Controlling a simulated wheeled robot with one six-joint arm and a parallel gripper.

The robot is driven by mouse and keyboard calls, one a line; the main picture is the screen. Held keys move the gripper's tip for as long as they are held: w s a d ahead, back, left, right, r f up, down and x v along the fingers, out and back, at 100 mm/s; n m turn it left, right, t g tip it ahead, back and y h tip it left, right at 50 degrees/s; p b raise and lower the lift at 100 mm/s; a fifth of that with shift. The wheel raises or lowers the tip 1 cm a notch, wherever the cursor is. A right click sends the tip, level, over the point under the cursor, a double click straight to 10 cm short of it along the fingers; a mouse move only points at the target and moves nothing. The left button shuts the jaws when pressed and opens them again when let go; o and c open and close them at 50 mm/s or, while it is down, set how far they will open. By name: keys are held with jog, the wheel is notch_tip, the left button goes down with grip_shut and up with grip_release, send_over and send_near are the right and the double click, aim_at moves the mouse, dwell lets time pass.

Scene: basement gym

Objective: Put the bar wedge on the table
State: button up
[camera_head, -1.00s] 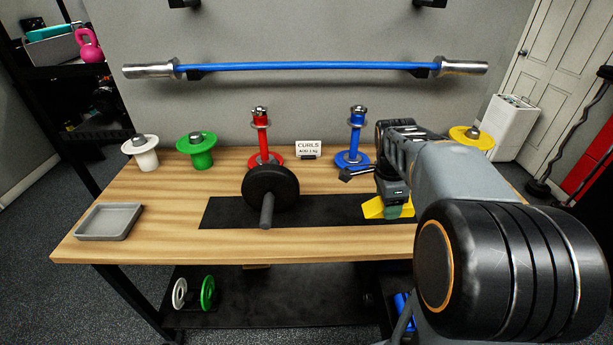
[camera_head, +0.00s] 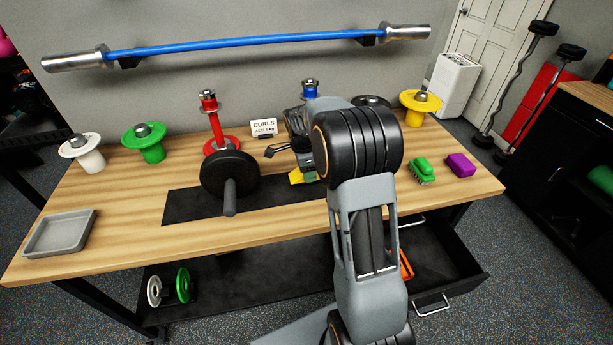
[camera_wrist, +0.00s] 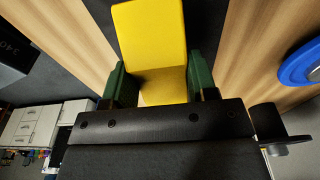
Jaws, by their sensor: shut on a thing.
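The yellow bar wedge (camera_head: 297,177) is at the right part of the black mat on the wooden table (camera_head: 115,205). My gripper (camera_wrist: 160,84) is shut on the wedge, with a green finger on each side of it in the wrist view (camera_wrist: 152,40). In the head view my arm comes from the front and hides part of the wedge and gripper. I cannot tell whether the wedge's underside touches the mat.
A dumbbell-like bar with a black plate (camera_head: 229,176) lies left of the wedge. Colored plate stands line the back. A drawer (camera_head: 440,262) is open below right.

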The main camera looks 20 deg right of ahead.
jog(key=shift+w+a+f, duration=0.1)
jog(key=shift+w+f, duration=0.15)
jog(key=shift+f, duration=1.6)
jog(key=shift+f, duration=0.15)
jog(key=o, duration=1)
